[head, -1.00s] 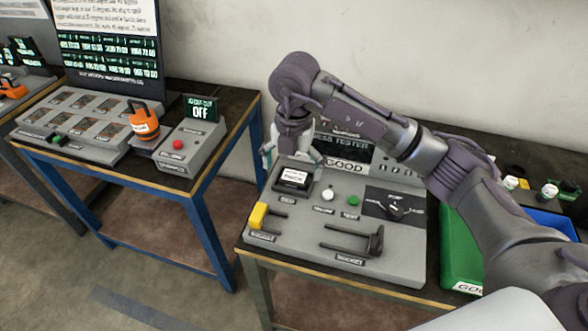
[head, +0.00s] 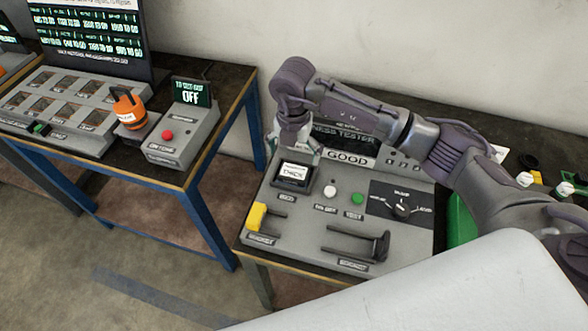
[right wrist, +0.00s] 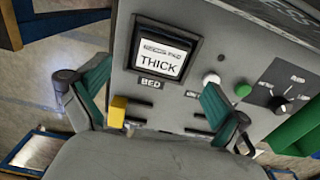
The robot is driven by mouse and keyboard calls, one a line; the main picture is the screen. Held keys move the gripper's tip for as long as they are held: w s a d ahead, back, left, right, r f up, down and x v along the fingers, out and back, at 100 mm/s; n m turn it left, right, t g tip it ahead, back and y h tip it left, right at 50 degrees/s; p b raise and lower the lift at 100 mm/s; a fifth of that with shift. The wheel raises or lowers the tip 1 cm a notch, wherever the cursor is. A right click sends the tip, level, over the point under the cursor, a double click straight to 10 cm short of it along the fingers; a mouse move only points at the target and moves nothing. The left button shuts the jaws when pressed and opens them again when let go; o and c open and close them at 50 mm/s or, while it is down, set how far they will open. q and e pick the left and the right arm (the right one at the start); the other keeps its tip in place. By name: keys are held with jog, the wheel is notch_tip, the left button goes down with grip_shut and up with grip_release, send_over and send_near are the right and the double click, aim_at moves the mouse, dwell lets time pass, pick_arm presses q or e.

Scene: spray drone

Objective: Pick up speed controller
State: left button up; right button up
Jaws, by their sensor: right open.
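A dark square block with a white label reading "THICK" (head: 293,175) sits at the "BED" position of the grey tester (head: 290,230). It also shows in the right wrist view (right wrist: 163,52). It may be the speed controller; no lettering names it so. My right gripper (head: 298,148) is just behind and above the block in the head view, partly hidden by its own wrist. In the right wrist view my right gripper (right wrist: 155,82) is open, with two green-padded fingers apart and nothing held. The block lies beyond the fingertips. My left gripper is not in view.
A green tray (head: 460,220) is at right. The left bench holds an orange item (head: 129,108) and a red-button box (head: 183,133).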

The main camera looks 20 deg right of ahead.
aim_at(294, 171)
jog(key=shift+w+f, duration=0.1)
jog(key=shift+f, duration=0.2)
jog(key=f, duration=0.1)
jog(key=p, duration=0.1)
jog(key=f+p, duration=0.1)
jog(key=shift+s+f, duration=0.25)
jog(key=shift+f, duration=0.1)
notch_tip(294, 171, down, 2)
jog(key=shift+f+p, duration=0.1)
jog(key=shift+p, duration=0.25)
jog(key=shift+f, duration=0.2)
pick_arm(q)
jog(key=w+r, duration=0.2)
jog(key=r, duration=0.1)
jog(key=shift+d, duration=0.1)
pick_arm(e)
jog(key=c, duration=1.1)
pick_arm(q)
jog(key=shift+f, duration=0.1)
pick_arm(e)
jog(key=shift+w+r, duration=0.1)
jog(key=shift+c, duration=0.2)
